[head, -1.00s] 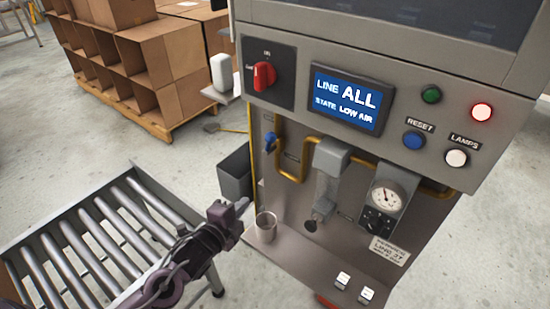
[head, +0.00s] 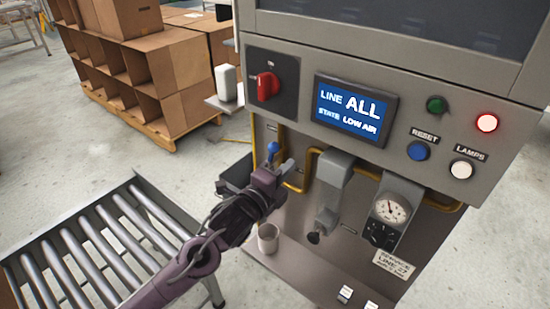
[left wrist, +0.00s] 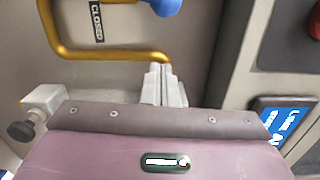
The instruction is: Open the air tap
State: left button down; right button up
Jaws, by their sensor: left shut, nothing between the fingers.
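The air tap's blue handle (head: 273,149) is on the machine's front panel, on the yellow pipe (head: 296,186). Its lower end shows at the top edge of the left wrist view (left wrist: 164,6), and the rest is out of that frame. A label reading CLOSED (left wrist: 97,23) is beside the pipe. My left gripper (head: 285,169) is shut and empty, just below the blue handle in the head view. In the left wrist view its fingers (left wrist: 161,84) are together and apart from the handle. My arm hides the tap's lower part. My right gripper is not in view.
The screen (head: 350,107) reads LINE ALL, STATE LOW AIR. A red rotary switch (head: 267,87) is above the tap. A regulator with a gauge (head: 393,208) is to the right. A metal cup (head: 268,238) stands on the ledge below. A roller conveyor (head: 95,245) is at left.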

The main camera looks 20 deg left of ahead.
aim_at(274, 153)
pick_arm(q)
jog(key=w+a, duration=0.2)
jog(key=a, duration=0.1)
jog(key=shift+w+a+r+p, duration=0.1)
jog(key=shift+a+p, duration=0.1)
jog(key=shift+p, duration=0.1)
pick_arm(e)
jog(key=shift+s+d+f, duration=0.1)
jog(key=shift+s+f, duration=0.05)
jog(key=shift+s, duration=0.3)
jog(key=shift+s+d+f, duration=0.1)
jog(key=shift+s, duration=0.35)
